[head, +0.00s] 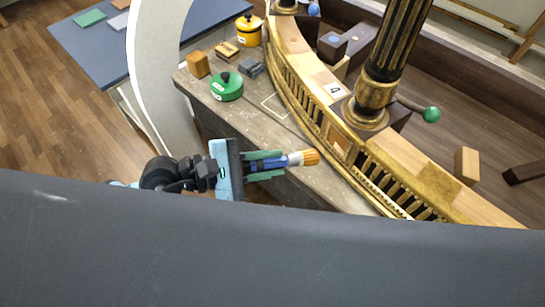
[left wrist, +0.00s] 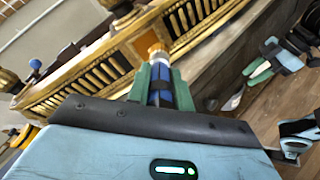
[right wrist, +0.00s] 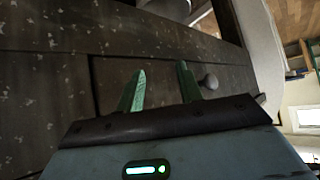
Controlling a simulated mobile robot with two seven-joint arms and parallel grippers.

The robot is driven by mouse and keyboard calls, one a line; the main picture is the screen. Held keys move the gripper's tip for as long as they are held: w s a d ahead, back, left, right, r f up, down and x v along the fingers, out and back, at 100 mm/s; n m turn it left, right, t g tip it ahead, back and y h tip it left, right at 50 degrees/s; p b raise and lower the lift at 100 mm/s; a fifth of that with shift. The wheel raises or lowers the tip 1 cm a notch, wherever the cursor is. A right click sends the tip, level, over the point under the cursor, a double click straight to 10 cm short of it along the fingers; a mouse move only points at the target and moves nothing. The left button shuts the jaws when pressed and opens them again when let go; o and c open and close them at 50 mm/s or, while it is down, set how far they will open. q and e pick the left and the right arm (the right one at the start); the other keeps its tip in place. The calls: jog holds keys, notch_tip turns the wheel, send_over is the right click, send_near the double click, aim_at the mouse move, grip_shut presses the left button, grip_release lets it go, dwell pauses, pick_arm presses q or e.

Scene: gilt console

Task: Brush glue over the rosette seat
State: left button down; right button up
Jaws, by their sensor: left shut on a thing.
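My left gripper (head: 268,166) is shut on a brush with a blue handle (head: 272,163), pale ferrule and orange bristles (head: 311,157). The bristles point right, toward the curved gilt front rail. A square bare-wood patch (head: 338,147), apparently the rosette seat, is set in that rail below the black-and-gold column. The bristles look a short way from it; contact cannot be told. In the left wrist view the brush (left wrist: 158,62) points at the same patch (left wrist: 152,42). My right gripper (right wrist: 160,88) is open and empty before a dark drawer front with a round knob (right wrist: 208,82).
A green round pot with a black knob (head: 227,87), a yellow pot (head: 249,30) and small blocks (head: 198,64) stand on the worn grey top (head: 255,120). The column (head: 385,60) rises behind the rail. A green-knobbed rod (head: 431,114) sticks out beside it.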

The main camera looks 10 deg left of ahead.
aim_at(254, 171)
jog(key=shift+w, duration=0.2)
pick_arm(q)
jog(key=shift+a, duration=0.1)
jog(key=shift+s+a, duration=0.15)
jog(key=shift+a, duration=0.05)
jog(key=shift+s+a, duration=0.8)
jog(key=shift+a, duration=0.1)
pick_arm(e)
jog(key=shift+s+f, duration=0.25)
jog(key=shift+f, duration=0.05)
jog(key=shift+s+f, duration=0.1)
jog(key=shift+s, duration=0.2)
jog(key=shift+w, duration=0.35)
jog(key=shift+s, duration=0.3)
pick_arm(q)
jog(key=shift+b, duration=0.3)
pick_arm(e)
jog(key=shift+f, duration=0.1)
